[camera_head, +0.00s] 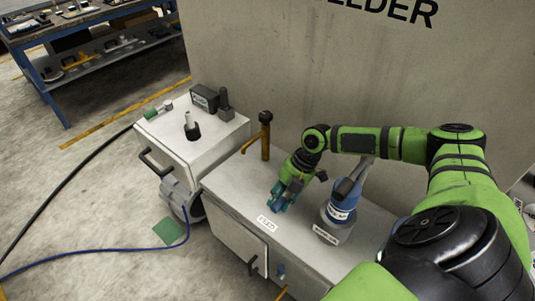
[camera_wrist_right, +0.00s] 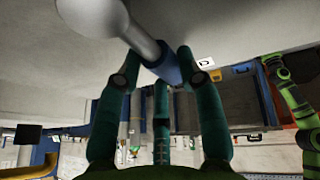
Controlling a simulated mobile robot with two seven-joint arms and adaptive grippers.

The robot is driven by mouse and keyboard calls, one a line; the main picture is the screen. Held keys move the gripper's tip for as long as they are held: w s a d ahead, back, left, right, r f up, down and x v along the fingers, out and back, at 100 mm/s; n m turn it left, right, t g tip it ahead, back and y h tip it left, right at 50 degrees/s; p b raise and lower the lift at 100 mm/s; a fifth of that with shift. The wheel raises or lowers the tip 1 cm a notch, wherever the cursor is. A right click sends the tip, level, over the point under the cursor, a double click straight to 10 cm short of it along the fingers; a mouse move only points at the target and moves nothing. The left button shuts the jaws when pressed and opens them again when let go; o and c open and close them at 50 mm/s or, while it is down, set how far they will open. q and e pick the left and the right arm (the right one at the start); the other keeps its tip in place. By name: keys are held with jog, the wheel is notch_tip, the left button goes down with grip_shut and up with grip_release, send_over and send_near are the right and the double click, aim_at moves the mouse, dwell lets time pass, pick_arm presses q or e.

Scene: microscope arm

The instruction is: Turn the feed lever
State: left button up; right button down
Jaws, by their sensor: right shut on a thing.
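My right gripper (camera_head: 282,195), with teal fingers, is low over the top of the white cabinet, beside a small white label (camera_head: 267,221) whose writing is too small to read. In the right wrist view my right gripper (camera_wrist_right: 160,85) has its fingers closed around the blue end of a grey lever (camera_wrist_right: 146,42). I take this to be the feed lever. The lever runs up and left to a pale round part. In the head view the gripper hides the held lever. My left gripper is not in view.
A blue and grey device (camera_head: 340,209) with a tilted grey arm stands just right of the gripper. A brown post (camera_head: 265,136) stands behind it. A grey machine wall (camera_head: 330,70) rises at the back.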

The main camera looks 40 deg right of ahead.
jog(key=shift+s+n, duration=0.3)
jog(key=shift+n, duration=0.1)
jog(key=c, duration=0.8)
grip_release()
jog(key=shift+o, duration=0.2)
jog(key=v, duration=1.2)
jog(key=shift+w, duration=0.15)
